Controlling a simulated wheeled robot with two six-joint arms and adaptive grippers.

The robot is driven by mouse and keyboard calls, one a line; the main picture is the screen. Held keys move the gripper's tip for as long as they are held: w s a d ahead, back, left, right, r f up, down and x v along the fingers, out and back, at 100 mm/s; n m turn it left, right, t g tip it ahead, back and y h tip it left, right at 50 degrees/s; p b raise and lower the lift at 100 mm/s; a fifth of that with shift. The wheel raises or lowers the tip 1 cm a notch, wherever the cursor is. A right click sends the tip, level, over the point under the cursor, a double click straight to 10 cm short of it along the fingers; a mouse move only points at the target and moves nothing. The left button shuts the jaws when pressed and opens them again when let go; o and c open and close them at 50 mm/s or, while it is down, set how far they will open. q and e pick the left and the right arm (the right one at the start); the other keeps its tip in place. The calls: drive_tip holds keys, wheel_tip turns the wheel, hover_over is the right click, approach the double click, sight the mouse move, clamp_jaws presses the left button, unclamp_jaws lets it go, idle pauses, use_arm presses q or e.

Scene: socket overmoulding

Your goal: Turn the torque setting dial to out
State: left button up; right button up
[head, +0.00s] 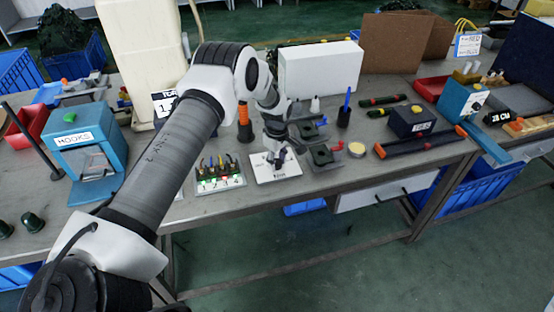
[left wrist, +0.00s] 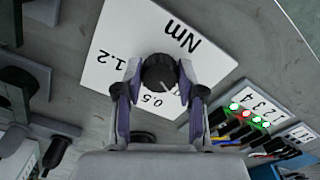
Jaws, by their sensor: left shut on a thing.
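The torque setting dial (left wrist: 158,73) is a dark round knob on a white plate (left wrist: 112,62) marked Nm, 1.2 and 0.5. Its pale pointer line runs toward the lower right in the left wrist view, to the right of the 0.5 mark. Another mark there is mostly hidden by a finger. My left gripper (left wrist: 160,78) is shut on the dial, one finger on each side. In the head view, my left gripper (head: 278,156) reaches down over the white plate (head: 291,171) and hides most of the dial. My right gripper is in neither view.
A panel numbered 1 to 4 with coloured wires (head: 219,176) stands just left of the plate. Dark fixtures (head: 322,155) stand to its right. A white box (head: 320,69) is behind. The bench front edge is close before the plate.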

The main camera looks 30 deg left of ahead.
use_arm(q)
drive_tip(key=shift+s+f+n, duration=0.15)
drive_tip(key=shift+f+n, duration=0.05)
drive_tip(key=shift+n, duration=0.3)
drive_tip(key=o, duration=1)
drive_tip(key=shift+o, duration=0.7)
drive_tip(key=shift+a, duration=0.1)
drive_tip(key=shift+r, duration=0.1)
wheel_tip(320, 180, up, 12)
drive_tip(key=shift+f, duration=0.2)
